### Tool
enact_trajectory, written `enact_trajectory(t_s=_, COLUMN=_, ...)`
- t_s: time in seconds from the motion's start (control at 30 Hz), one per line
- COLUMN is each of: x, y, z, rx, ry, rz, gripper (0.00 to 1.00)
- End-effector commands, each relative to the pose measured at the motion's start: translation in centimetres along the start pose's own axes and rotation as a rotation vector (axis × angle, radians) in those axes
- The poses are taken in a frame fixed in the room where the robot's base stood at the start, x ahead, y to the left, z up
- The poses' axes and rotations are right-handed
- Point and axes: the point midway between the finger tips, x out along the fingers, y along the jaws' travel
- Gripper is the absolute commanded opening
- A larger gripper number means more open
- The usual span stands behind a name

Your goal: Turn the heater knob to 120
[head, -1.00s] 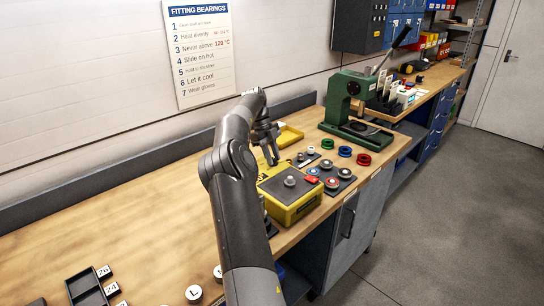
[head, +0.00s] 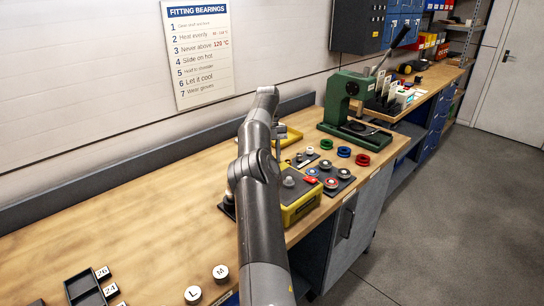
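The heater (head: 302,207) is a yellow box with a dark top on the wooden bench, right of my arm. My arm covers its left part. A grey round piece (head: 289,181) stands on its top; I cannot tell whether this is the knob, and no dial marks or numbers can be read. My gripper (head: 280,143) shows only as a small dark part beyond my arm, above the bench behind the heater. Its fingertips are hidden, so I cannot tell whether it is open or touches anything.
Right of the heater is a dark tray (head: 336,178) with several round parts. Green (head: 326,144), blue (head: 344,152) and red (head: 363,160) rings lie behind it, before a green press (head: 345,100). A yellow tray (head: 293,136) lies behind my arm. The bench's left middle is clear.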

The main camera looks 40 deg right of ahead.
Motion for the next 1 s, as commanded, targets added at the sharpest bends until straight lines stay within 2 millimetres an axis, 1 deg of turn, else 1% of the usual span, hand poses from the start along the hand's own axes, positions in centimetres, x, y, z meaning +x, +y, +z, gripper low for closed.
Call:
enact_trajectory(t_s=0.03, x=0.23, y=0.05, z=0.11, rx=0.006, ry=0.003, rz=0.006, gripper=0.04)
enact_trajectory(t_s=0.53, x=0.25, y=0.05, z=0.12, rx=0.020, ry=0.003, rz=0.010, gripper=0.04)
enact_trajectory(t_s=0.57, x=0.25, y=0.05, z=0.12, rx=0.020, ry=0.003, rz=0.010, gripper=0.29)
enact_trajectory(t_s=0.6, x=0.25, y=0.04, z=0.12, rx=0.020, ry=0.003, rz=0.010, gripper=0.33)
enact_trajectory(t_s=0.8, x=0.13, y=0.02, z=0.07, rx=0.020, ry=0.001, rz=0.009, gripper=0.48)
enact_trajectory(t_s=1.0, x=0.07, y=0.00, z=0.04, rx=0.020, ry=0.001, rz=0.009, gripper=0.48)
